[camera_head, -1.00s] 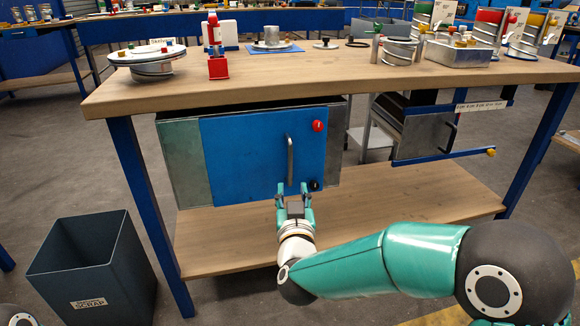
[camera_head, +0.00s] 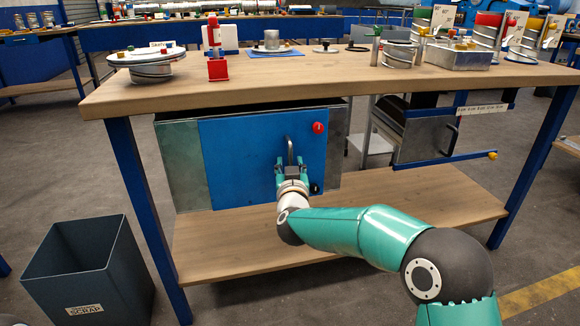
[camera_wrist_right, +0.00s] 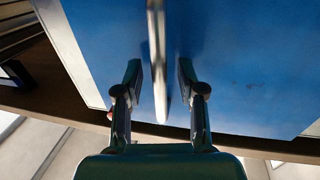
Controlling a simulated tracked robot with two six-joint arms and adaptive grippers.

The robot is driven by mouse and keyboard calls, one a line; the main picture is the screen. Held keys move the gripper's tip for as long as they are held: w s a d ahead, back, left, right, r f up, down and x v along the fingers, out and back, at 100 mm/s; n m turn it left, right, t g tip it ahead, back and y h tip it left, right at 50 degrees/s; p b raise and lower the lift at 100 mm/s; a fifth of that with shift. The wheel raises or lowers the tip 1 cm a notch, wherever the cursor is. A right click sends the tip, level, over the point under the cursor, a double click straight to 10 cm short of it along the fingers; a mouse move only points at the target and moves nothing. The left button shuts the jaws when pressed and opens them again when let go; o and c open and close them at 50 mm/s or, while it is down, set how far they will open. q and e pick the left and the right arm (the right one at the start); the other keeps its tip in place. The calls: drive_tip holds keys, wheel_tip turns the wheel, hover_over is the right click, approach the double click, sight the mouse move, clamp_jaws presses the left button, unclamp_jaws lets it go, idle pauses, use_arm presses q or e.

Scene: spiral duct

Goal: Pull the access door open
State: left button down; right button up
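The access door (camera_head: 240,155) is a blue panel on a grey metal box under the workbench, and it looks shut. Its upright bar handle (camera_head: 291,150) is on the door's right part; a red knob (camera_head: 318,128) is above right of it and a black knob (camera_head: 315,187) below right. My right gripper (camera_head: 292,163) is at the handle's lower part. In the right wrist view the handle (camera_wrist_right: 157,60) stands between the two open fingers (camera_wrist_right: 158,80), with gaps on both sides. The blue door (camera_wrist_right: 240,70) fills the background there. My left gripper is not in view.
The wooden bench top (camera_head: 340,82) overhangs the box, and a lower wooden shelf (camera_head: 230,245) lies beneath it. A dark scrap bin (camera_head: 85,270) stands at the left. A second metal box (camera_head: 425,140) with a blue rail is to the right.

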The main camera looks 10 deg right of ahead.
clamp_jaws()
idle(0.3)
